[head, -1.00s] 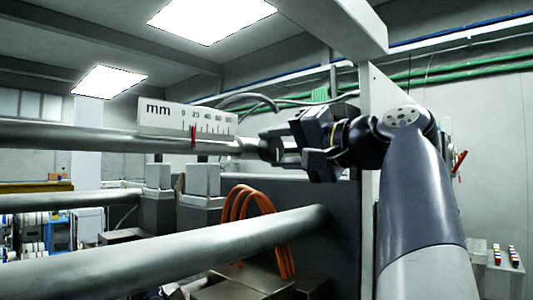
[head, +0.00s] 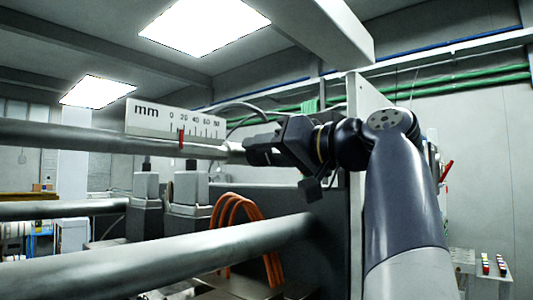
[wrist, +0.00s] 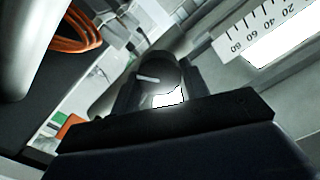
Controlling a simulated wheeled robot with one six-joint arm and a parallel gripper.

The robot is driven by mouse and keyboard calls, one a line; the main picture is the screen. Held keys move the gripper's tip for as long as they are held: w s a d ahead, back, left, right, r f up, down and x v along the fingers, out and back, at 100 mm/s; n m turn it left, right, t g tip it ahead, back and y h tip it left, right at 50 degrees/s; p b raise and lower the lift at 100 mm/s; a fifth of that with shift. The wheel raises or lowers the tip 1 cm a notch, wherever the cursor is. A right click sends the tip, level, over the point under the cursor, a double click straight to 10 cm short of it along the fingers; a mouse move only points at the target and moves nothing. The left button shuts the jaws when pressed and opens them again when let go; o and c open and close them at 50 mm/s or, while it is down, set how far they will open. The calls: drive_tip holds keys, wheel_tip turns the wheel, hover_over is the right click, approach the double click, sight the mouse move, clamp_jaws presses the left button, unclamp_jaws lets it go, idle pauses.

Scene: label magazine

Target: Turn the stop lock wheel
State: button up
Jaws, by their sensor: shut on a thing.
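The stop lock wheel (wrist: 150,70) shows in the wrist view as a dark round knob with a pale mark on its face. It sits between the two dark fingers of my gripper (wrist: 156,88), which is shut on it. In the head view, my gripper (head: 258,149) is at the right end of the upper grey rod (head: 80,136), rolled to a slant. There its fingers hide most of the wheel. A white mm scale (head: 150,120) stands above the rod, with a red pointer (head: 180,139) near 20. The scale's numbers also show in the wrist view (wrist: 262,30).
A thick grey rod (head: 180,252) crosses the foreground below my gripper. Orange cables (head: 222,215) loop beneath it, beside grey blocks (head: 187,188). An upright grey plate (head: 357,200) stands just behind my wrist. Open air lies above the scale.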

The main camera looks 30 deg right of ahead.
drive_tip(key=shift+f, duration=0.15)
drive_tip(key=o, duration=1)
drive_tip(key=b+v, duration=0.1)
drive_tip(key=v, duration=0.9)
drive_tip(key=shift+s+b, duration=0.3)
drive_tip(key=shift+s, duration=0.1)
drive_tip(key=shift+d, duration=0.1)
drive_tip(key=shift+p+x, duration=0.8)
drive_tip(key=shift+x, duration=4.6)
drive_tip(key=shift+s+d, duration=0.1)
